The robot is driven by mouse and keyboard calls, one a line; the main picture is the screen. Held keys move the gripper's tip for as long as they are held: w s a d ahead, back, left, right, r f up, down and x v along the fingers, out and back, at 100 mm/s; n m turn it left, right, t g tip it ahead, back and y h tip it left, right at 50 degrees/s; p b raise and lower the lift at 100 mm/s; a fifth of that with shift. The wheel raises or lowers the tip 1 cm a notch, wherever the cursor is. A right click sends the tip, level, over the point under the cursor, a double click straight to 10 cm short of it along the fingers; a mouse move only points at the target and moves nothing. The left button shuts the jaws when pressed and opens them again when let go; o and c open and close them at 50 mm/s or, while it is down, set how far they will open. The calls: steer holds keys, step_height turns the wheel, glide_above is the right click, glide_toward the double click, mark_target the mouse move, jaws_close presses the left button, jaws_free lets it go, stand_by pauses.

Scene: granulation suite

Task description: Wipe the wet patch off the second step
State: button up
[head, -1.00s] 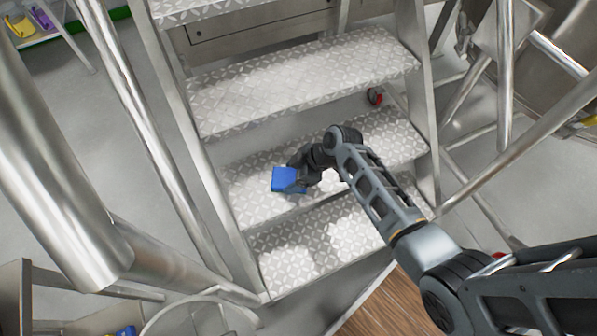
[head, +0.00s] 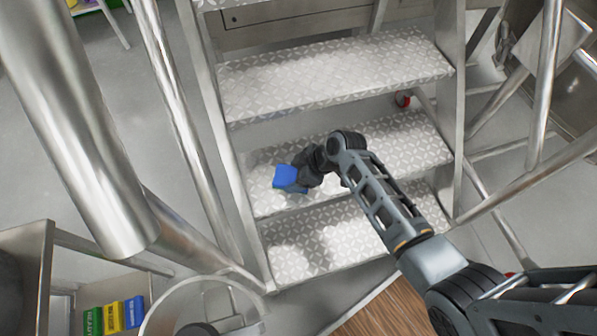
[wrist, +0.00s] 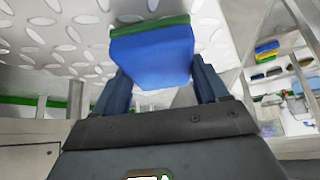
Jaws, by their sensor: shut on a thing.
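My gripper (head: 308,168) is shut on a blue sponge (head: 288,177) at the left part of the second step (head: 400,143), counted from the bottom. In the wrist view the blue sponge (wrist: 155,55) sits between the two fingers and has a green layer along its top edge. It is at or very near the patterned metal tread; contact is hard to tell. The tread has bright, glossy areas around the sponge, and I cannot tell wet patch from reflected light. My arm hides part of the step's middle.
The bottom step (head: 330,240) and third step (head: 335,75) look clear. Steel handrails (head: 180,130) flank the stairs. A small red round thing (head: 402,99) is behind the second step at right. Green, yellow and blue boxes (head: 114,316) stand on a low shelf at lower left.

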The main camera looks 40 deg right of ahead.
steer(key=shift+r+p, duration=2.6)
steer(key=shift+r, duration=0.4)
step_height(320, 180, up, 3)
steer(key=p, duration=0.2)
steer(key=shift+p, duration=0.3)
